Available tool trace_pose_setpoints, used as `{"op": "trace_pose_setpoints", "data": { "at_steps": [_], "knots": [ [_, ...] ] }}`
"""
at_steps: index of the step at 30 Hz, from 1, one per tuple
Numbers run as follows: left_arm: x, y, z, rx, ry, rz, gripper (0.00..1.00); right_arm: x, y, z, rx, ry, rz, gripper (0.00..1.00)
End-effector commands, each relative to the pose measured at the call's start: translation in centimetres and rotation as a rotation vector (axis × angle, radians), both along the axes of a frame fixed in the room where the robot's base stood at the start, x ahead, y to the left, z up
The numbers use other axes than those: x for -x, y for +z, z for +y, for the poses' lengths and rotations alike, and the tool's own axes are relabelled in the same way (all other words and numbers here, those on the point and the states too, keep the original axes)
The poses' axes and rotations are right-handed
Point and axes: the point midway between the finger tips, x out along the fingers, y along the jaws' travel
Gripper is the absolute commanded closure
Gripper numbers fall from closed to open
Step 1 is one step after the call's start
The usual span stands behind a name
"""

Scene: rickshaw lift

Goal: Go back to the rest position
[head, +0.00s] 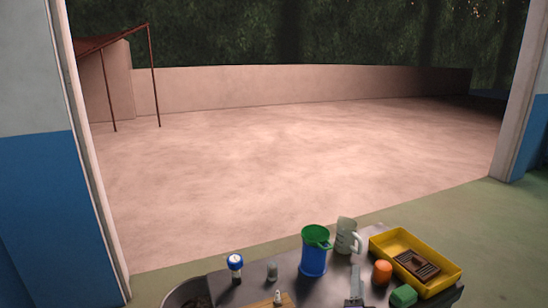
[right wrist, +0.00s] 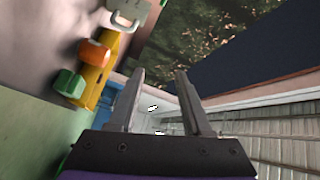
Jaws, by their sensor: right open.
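My right gripper (head: 355,270) shows at the bottom of the head view, its pale fingers pointing away over the dark table (head: 290,278). In the right wrist view, its two fingers (right wrist: 159,72) stand apart with nothing between them. It is open and empty. In the head view it appears between the blue container (head: 313,262) and an orange cylinder (head: 382,273). I cannot tell its height above the table. My left gripper is not in view.
A rounded container (head: 172,298) is at left. Bare floor (head: 280,170) lies beyond.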

Motion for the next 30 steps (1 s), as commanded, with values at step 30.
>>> {"op": "trace_pose_setpoints", "data": {
  "at_steps": [30],
  "knots": [
    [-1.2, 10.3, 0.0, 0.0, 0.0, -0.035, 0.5, 28.7, -7.1, 2.7, 0.947, 0.89, 1.169, 0.51]
  ]
}}
